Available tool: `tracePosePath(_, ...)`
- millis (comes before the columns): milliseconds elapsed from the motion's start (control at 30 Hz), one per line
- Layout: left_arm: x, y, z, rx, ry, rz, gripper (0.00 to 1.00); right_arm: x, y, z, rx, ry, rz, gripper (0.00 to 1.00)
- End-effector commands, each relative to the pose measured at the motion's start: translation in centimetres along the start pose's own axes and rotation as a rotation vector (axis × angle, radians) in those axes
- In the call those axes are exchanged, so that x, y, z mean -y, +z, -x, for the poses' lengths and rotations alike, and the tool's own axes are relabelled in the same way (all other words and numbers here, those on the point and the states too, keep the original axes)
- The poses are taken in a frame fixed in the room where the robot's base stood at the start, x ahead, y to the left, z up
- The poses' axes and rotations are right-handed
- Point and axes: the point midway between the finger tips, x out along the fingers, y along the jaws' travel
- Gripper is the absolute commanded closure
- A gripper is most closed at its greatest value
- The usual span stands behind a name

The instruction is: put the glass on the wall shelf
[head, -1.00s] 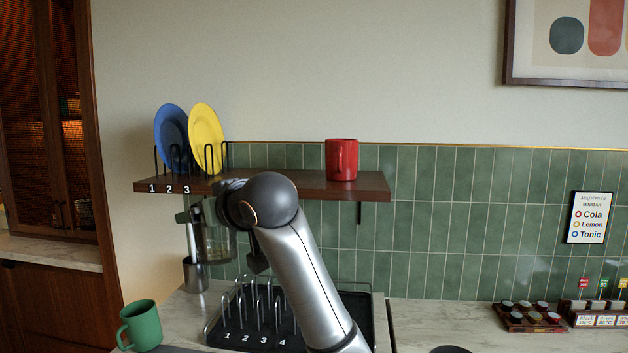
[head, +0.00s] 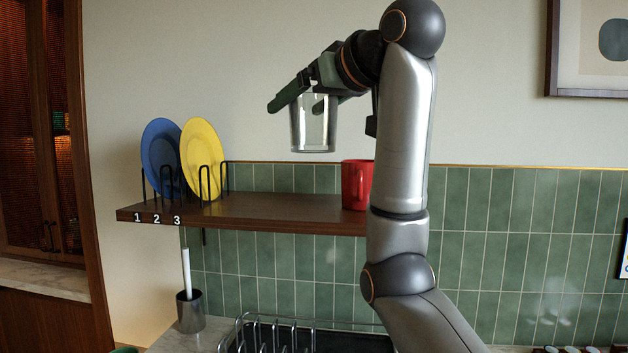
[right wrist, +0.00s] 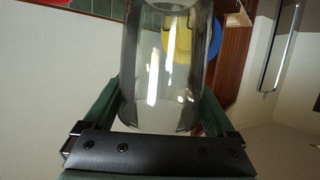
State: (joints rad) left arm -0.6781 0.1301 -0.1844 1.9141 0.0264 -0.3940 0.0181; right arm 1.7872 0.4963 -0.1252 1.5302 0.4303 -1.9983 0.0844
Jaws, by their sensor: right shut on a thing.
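The clear glass (head: 313,125) is upright in my right gripper (head: 310,97), which is shut on it near its top. The glass is in the air above the wall shelf (head: 270,212), between the yellow plate and the red mug in the head view. In the right wrist view the glass (right wrist: 165,70) lies between the two green fingers. The wall shelf is a dark wooden board; its right end is hidden behind my right arm. My left gripper is not in view.
A blue plate (head: 160,155) and a yellow plate (head: 202,150) stand in wire slots at the shelf's left. A red mug (head: 356,186) stands to the right, partly behind my arm. The shelf between them is clear. A dish rack (head: 270,335) is below.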

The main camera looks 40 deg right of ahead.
Motion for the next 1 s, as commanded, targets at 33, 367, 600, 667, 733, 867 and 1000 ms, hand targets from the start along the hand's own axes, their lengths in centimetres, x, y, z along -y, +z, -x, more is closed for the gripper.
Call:
tracePosePath(33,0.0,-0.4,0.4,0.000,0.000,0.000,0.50,-0.6,0.1,-1.0,0.006,0.000,-0.004,0.93)
tracePosePath(367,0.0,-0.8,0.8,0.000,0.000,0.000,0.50,-5.3,2.9,-8.2,0.004,0.003,-0.001,0.93)
tracePosePath(600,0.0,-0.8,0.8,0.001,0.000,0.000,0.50,-6.6,4.9,-10.7,-0.001,0.001,0.000,0.93)
tracePosePath(667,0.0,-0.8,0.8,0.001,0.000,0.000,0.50,-6.8,5.1,-11.0,-0.001,0.001,0.000,0.93)
tracePosePath(733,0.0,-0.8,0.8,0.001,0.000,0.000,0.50,-7.1,5.6,-11.5,0.000,0.001,-0.001,0.93)
tracePosePath(867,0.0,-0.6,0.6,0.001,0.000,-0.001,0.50,-7.3,7.3,-12.4,0.001,0.001,0.000,0.93)
tracePosePath(1000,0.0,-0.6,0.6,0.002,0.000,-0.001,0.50,-7.2,8.6,-12.7,-0.001,0.001,0.001,0.93)
